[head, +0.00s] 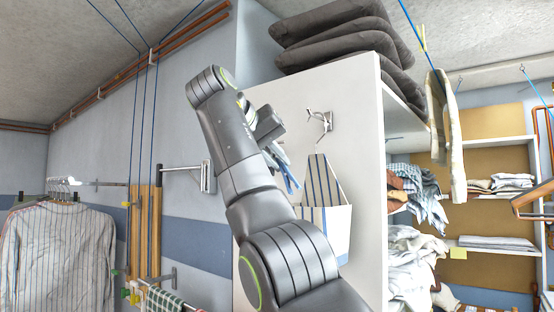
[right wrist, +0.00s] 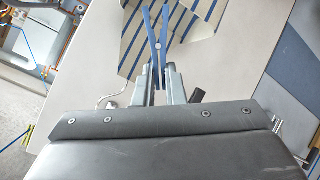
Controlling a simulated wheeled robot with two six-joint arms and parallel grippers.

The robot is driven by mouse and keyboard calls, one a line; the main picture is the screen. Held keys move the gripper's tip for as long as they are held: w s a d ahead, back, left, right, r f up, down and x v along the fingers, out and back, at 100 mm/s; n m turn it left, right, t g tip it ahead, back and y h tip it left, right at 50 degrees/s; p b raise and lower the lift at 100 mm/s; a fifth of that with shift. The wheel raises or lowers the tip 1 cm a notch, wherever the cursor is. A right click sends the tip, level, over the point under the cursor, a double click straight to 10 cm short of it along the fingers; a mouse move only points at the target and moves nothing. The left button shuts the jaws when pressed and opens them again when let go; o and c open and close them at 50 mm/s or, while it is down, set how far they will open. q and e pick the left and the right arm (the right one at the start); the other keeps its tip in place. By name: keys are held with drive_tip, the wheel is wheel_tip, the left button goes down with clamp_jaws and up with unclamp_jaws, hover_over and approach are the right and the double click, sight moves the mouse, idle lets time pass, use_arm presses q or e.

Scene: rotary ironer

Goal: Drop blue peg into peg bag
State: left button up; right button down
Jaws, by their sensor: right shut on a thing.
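The blue peg (right wrist: 158,42) is held in my right gripper (right wrist: 158,78), its two legs spread in a narrow X beyond the fingertips. In the head view the blue peg (head: 289,178) shows as thin blue strips below my right gripper (head: 274,152), which my arm partly hides. The peg bag (head: 323,222) is white cloth with blue stripes and hangs against the white cabinet side. In the right wrist view the peg bag (right wrist: 186,22) lies behind the peg; whether they touch I cannot tell. My left gripper is not in view.
A metal hook (head: 320,122) sticks out of the white cabinet (head: 350,110) above the bag. Dark folded cushions (head: 345,40) lie on top. A striped shirt (head: 60,250) hangs at the left. Shelves with laundry (head: 415,255) stand at the right.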

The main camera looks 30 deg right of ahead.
drive_tip(key=shift+d, duration=0.45)
drive_tip(key=w+d+f, duration=0.2)
drive_tip(key=w+d, duration=0.1)
drive_tip(key=d, duration=0.3)
drive_tip(key=shift+p, duration=0.3)
drive_tip(key=shift+s+d+r, duration=0.1)
drive_tip(key=c, duration=0.9)
unclamp_jaws()
drive_tip(key=shift+c, duration=0.2)
